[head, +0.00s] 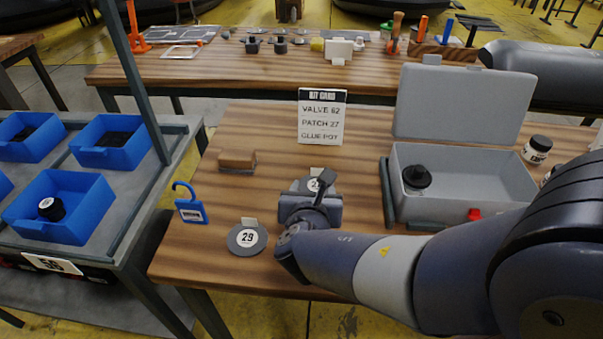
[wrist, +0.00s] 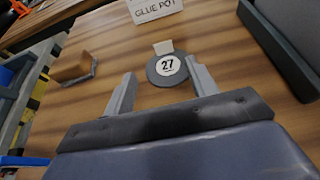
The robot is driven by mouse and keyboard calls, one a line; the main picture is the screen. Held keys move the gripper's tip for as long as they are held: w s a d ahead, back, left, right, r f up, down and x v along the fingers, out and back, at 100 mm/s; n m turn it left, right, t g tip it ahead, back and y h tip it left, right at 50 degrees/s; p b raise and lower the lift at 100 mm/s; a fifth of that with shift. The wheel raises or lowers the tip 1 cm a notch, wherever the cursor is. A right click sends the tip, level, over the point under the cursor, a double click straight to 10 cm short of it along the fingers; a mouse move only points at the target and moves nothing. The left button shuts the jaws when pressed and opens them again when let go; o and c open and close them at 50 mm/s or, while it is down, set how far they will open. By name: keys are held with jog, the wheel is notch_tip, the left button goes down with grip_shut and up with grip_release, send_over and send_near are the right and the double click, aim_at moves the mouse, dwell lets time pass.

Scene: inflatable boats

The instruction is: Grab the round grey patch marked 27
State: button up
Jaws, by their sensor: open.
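The round grey patch marked 27 (wrist: 161,78) lies flat on the wooden table, with a small pale tab at its far edge. In the wrist view it sits just beyond and between the tips of my gripper (wrist: 160,82), whose jaws are apart and empty. In the head view the patch (head: 316,172) is partly hidden behind my gripper (head: 313,190). A second round grey patch marked 29 (head: 247,239) lies on the table to the left of my arm, near the front edge.
A kit card (head: 321,116) stands behind the patch, listing valve 62, patch 27 and glue pot. An open grey case (head: 470,205) holding a black valve is to the right. A brown block (head: 237,159) and a blue hook tag (head: 191,208) are on the left.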

aim_at(317, 170)
jog(key=x, duration=0.3)
jog(key=b+x, duration=0.1)
jog(key=x, duration=0.2)
jog(key=b+x, duration=0.1)
jog(key=x, duration=0.3)
jog(key=shift+d+f, duration=0.15)
jog(key=shift+d, duration=0.1)
jog(key=c, duration=1.1)
